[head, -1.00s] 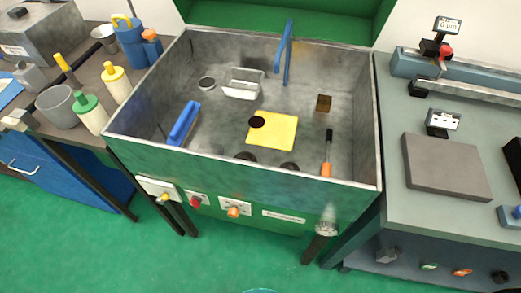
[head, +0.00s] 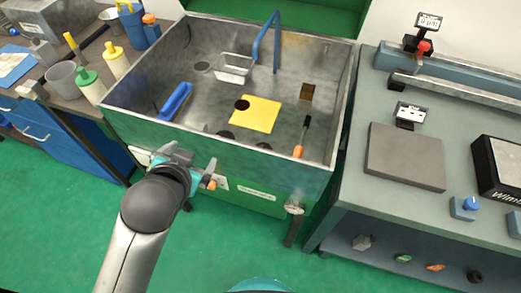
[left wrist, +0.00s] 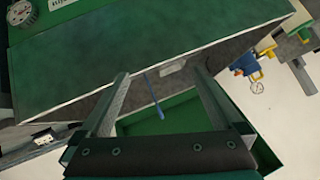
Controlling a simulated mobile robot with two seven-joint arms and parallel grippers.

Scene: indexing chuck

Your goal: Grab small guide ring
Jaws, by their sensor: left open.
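Several dark round pieces lie in the grey wash basin (head: 340,110). One dark disc (head: 242,104) is on the yellow cloth (head: 262,117). Two more, a left one (head: 226,134) and a right one (head: 263,146), are partly hidden by the basin's front wall. I cannot tell which is the small guide ring. My left gripper (head: 187,160) is open and empty, in front of the basin's green front panel, outside the basin. In the left wrist view its two fingers (left wrist: 159,76) are spread apart with nothing between them. My right gripper is in neither view.
The basin also holds a blue brush (head: 176,101), metal tray (head: 233,68), brown block (head: 307,91) and orange-handled tool (head: 301,137). A blue faucet (head: 268,42) rises at its back. The basin's front wall stands between my left gripper and the pieces. Bottles (head: 115,61) stand left.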

